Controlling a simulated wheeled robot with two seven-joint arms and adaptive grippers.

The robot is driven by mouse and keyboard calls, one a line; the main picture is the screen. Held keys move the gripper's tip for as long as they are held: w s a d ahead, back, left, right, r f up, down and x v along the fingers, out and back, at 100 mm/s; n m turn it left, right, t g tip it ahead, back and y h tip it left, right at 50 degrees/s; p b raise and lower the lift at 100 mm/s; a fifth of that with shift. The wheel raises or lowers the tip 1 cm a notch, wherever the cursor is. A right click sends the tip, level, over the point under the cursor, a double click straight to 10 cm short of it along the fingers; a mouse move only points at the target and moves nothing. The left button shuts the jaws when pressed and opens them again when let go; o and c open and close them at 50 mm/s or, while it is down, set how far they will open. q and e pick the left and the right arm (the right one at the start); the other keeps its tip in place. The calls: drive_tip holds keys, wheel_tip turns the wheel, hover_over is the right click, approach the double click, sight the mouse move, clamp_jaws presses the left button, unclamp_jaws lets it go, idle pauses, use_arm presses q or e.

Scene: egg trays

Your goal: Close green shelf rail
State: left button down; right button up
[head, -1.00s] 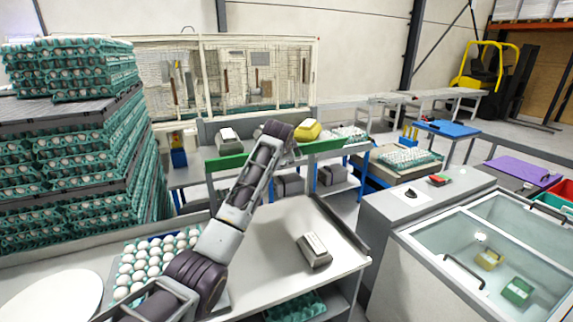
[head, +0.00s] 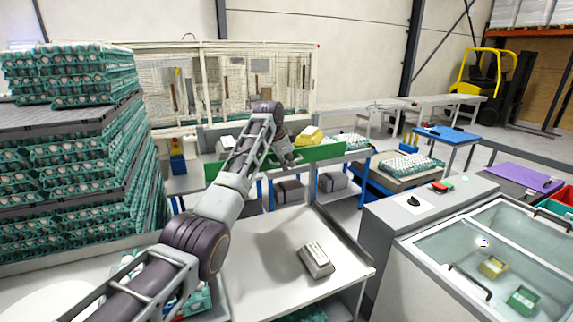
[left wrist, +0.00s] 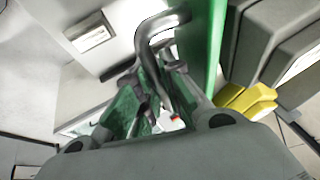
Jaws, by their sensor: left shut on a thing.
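The green shelf rail (head: 322,153) runs along the near upper edge of the grey shelf cart (head: 359,156) in the head view. My left arm crosses in front of its middle. The exact contact is partly hidden by the fingers. My right gripper is not in view.
A yellow carton (head: 309,136) and a grey-white carton (head: 226,144) stand on the shelf behind the rail. Another carton (head: 315,260) lies on the near table (head: 270,285). Egg tray stacks (head: 70,170) stand left, a glass-topped cabinet (head: 400,218) right.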

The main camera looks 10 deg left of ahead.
use_arm(q)
drive_tip(key=shift+w+a+r+g+h, duration=0.2)
drive_tip(key=shift+r+g+h, duration=0.1)
drive_tip(key=shift+g, duration=0.3)
idle(0.5)
drive_tip(key=c, duration=1.8)
unclamp_jaws()
drive_tip(key=shift+f, duration=0.1)
drive_tip(key=shift+v, duration=6)
drive_tip(key=shift+a+f, duration=0.1)
